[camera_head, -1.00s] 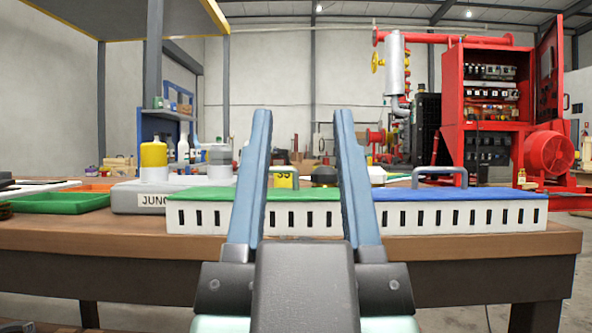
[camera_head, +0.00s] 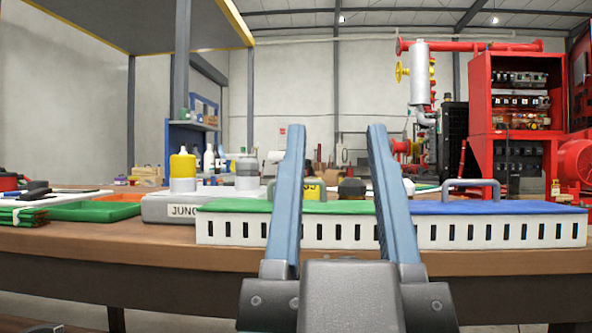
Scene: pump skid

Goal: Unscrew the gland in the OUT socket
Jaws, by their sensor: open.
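A grey junction box (camera_head: 155,208), its label cut off after "JUNC", sits on the bench left of centre. A yellow-topped gland-like fitting (camera_head: 183,165) and a grey-topped one (camera_head: 247,172) stand upright on white bases on it. I see no OUT mark, so I cannot tell which fitting is in that socket. My gripper (camera_head: 335,135) is open, with two long blue-grey fingers pointing up in the picture. It appears empty, in front of the bench and right of the junction box, apart from both fittings. The slotted green case hides the box's right part.
White slotted cases with a green top (camera_head: 235,206) and a blue top (camera_head: 500,208) line the bench's front edge, with raised handles. Green (camera_head: 95,212) and orange (camera_head: 110,202) trays lie left. A dark round knob (camera_head: 352,188) and yellow tag (camera_head: 312,190) sit behind the green case.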

